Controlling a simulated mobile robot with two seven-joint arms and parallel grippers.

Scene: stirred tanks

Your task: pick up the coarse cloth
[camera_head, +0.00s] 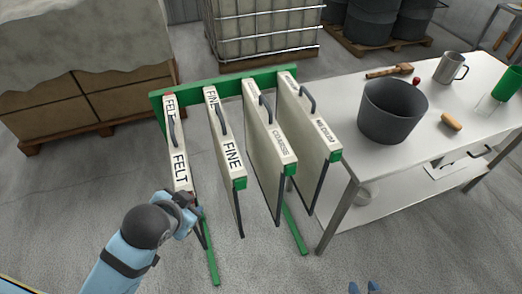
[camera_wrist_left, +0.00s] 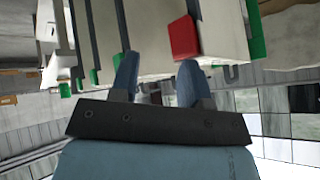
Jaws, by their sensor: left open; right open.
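The coarse cloth (camera_head: 262,135) is a pale flat panel with a dark handle, marked COARSE, third from the left in a green rack (camera_head: 228,84). It hangs upright between the FINE panel (camera_head: 224,150) and a fourth panel (camera_head: 309,125) whose label is hard to read. My left gripper (camera_head: 190,199) is open at the near lower end of the FELT panel (camera_head: 177,150), two panels left of the coarse cloth. In the left wrist view its fingers (camera_wrist_left: 158,76) are apart, close to a red corner block (camera_wrist_left: 183,38). Blue tips of my right gripper (camera_head: 365,288) show at the bottom edge.
A metal table (camera_head: 400,160) stands right of the rack, with a dark bucket (camera_head: 393,110), a steel mug (camera_head: 451,67), a brush (camera_head: 389,71) and a green-topped vessel (camera_head: 507,84). Boxes (camera_head: 70,108) stand back left. The floor in front is clear, apart from green rack feet (camera_head: 295,232).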

